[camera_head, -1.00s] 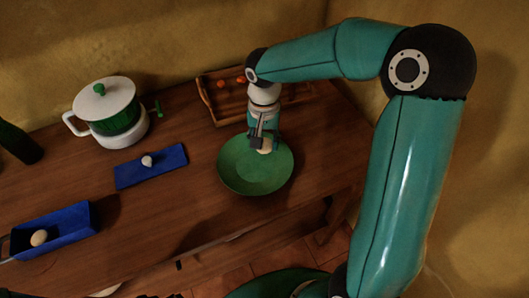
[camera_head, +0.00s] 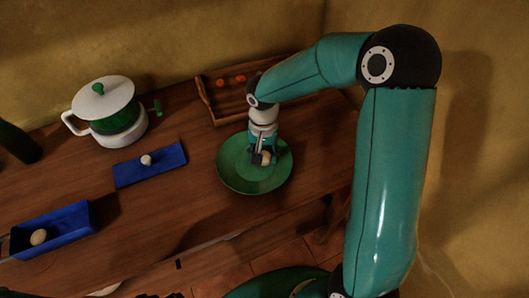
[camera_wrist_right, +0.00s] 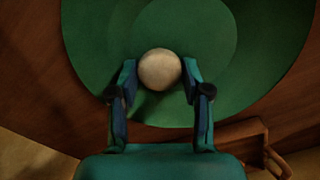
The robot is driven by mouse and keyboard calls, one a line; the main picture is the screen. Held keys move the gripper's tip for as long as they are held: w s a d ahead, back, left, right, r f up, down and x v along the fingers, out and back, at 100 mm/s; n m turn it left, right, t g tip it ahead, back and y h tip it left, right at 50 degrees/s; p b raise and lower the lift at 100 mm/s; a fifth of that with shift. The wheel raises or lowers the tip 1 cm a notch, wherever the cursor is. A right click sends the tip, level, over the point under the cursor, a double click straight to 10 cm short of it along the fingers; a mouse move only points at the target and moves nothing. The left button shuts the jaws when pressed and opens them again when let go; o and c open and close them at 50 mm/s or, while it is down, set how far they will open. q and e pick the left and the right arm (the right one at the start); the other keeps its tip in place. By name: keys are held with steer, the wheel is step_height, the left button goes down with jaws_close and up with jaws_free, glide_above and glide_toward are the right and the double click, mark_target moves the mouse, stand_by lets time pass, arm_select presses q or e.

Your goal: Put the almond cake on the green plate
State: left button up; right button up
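The almond cake (camera_head: 266,157), a small pale round ball, is between the fingertips of my right gripper (camera_head: 261,158), low over the green plate (camera_head: 235,175). In the right wrist view the cake (camera_wrist_right: 159,69) touches both fingers of the right gripper (camera_wrist_right: 159,75), with the green plate (camera_wrist_right: 240,60) filling the view behind it. I cannot tell whether the cake's underside touches the plate. My left gripper is not in view.
A wooden tray (camera_head: 204,99) with orange items stands behind the plate. A white and green pot (camera_head: 106,110), a blue board (camera_head: 172,158) with a pale ball, and a blue box (camera_head: 78,219) with another stand left. The counter's front edge is near the plate.

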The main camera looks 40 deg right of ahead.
steer(key=shift+o, duration=1.2)
steer(key=shift+r, duration=0.1)
step_height(320, 180, up, 12)
